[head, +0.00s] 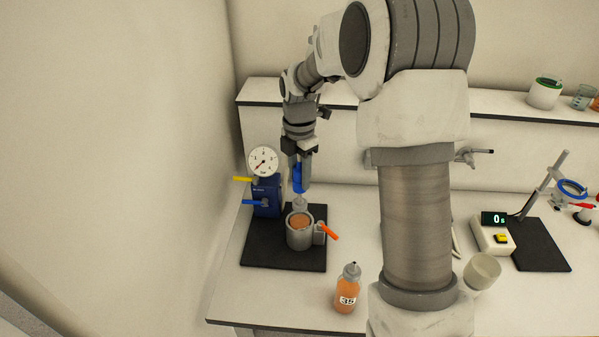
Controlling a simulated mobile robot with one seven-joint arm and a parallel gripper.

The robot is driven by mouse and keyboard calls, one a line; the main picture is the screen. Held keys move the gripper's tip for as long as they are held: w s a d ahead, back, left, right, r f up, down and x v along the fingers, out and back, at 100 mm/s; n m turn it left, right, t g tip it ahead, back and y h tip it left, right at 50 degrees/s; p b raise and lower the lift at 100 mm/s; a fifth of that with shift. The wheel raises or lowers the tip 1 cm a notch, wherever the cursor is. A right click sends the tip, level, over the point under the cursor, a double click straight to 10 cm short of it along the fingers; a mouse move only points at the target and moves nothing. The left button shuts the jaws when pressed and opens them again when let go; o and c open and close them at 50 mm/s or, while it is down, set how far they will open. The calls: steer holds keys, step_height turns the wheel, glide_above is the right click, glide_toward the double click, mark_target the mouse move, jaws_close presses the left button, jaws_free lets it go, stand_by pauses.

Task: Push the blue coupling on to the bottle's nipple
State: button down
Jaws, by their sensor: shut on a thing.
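The blue coupling (299,178) is between the fingers of my gripper (298,183), which points straight down and is shut on it. Right below it is the pale, narrow top of a bottle (299,203). This bottle stands upright in a grey metal cup (300,236), with orange contents showing inside the rim. The coupling's lower end is in line with the bottle top in this view. I cannot tell whether it touches the nipple, which is too small to make out and partly hidden.
The cup has an orange lever (328,231) and stands on a black mat (283,264). A blue gauge unit (267,196) with yellow and blue levers is close on the left. An orange bottle (347,290) stands in front. A timer (493,234) and white cup (482,270) are right.

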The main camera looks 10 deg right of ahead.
mark_target(299, 188)
steer(key=shift+s+f+b, duration=0.1)
steer(key=shift+f+b, duration=1)
steer(key=shift+f, duration=1.2)
stand_by(1.0)
steer(key=shift+c, duration=1.8)
jaws_free()
steer(key=shift+r, duration=0.1)
step_height(299, 188, up, 16)
steer(key=shift+r, duration=0.1)
steer(key=s+r+m+t, duration=0.1)
steer(key=s+r+m, duration=0.1)
steer(key=s+m, duration=0.45)
steer(key=s+r+m+t, duration=0.2)
steer(key=s+r+m, duration=0.1)
steer(key=s+m, duration=0.3)
steer(key=s+f+m+t+b, duration=0.1)
steer(key=s+f+m, duration=0.4)
steer(key=s+m, duration=0.6)
steer(key=s+t, duration=0.1)
steer(key=s, duration=0.2)
steer(key=shift+f+t, duration=0.2)
steer(key=shift+t, duration=0.1)
